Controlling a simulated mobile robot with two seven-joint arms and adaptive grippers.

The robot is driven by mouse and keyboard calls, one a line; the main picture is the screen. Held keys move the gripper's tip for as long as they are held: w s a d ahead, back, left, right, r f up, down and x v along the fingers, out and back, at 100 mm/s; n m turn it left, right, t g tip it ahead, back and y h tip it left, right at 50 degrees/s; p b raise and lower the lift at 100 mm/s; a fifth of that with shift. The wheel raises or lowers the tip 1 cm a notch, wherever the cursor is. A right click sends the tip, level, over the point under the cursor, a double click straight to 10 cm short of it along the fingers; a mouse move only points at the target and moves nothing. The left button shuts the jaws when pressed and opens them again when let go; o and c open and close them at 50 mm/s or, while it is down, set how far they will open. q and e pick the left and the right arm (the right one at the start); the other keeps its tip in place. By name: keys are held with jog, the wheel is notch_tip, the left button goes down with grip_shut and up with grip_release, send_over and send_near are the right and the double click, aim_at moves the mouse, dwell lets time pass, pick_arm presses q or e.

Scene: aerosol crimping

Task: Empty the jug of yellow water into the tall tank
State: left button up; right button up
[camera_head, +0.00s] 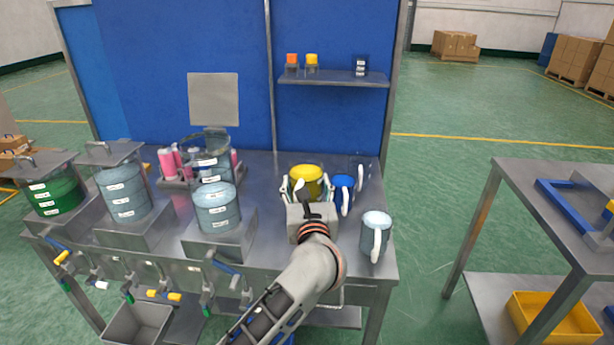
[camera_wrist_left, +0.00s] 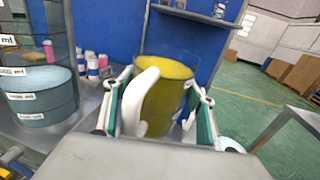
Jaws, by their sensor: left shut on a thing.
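The jug of yellow water (camera_head: 306,174) is clear with a white handle, and stands upright near the right end of the bench. My left gripper (camera_head: 308,190) is shut around its sides. In the left wrist view the yellow jug (camera_wrist_left: 170,95) sits between the green finger pads of the gripper (camera_wrist_left: 158,118), handle toward the camera. I cannot tell whether its base touches the bench. A tall clear tank (camera_head: 215,207) with white labels and pale blue water low inside stands to the left; it also shows in the left wrist view (camera_wrist_left: 38,95). My right gripper is not in view.
A blue jug (camera_head: 343,192) stands close right of the yellow one, a pale jug (camera_head: 376,232) near the front right corner. Two lidded tanks, green (camera_head: 55,192) and blue (camera_head: 124,193), stand left. Pink bottles (camera_head: 168,162) stand behind. Valves hang along the front edge.

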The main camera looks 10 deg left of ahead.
pick_arm(q)
jog(key=s+p, duration=0.2)
jog(key=s, duration=0.9)
jog(key=shift+s+p, duration=0.2)
jog(key=shift+p, duration=0.1)
jog(key=shift+r, duration=0.1)
jog(key=s+a+f+m+h, duration=0.1)
jog(key=s+a+f, duration=0.1)
jog(key=s+a, duration=0.3)
jog(key=s+a+f+m+h, duration=0.1)
jog(key=s+a+f+h, duration=0.1)
jog(key=s+a, duration=0.4)
jog(key=shift+s+a+f, duration=0.25)
jog(key=shift+a, duration=2.65)
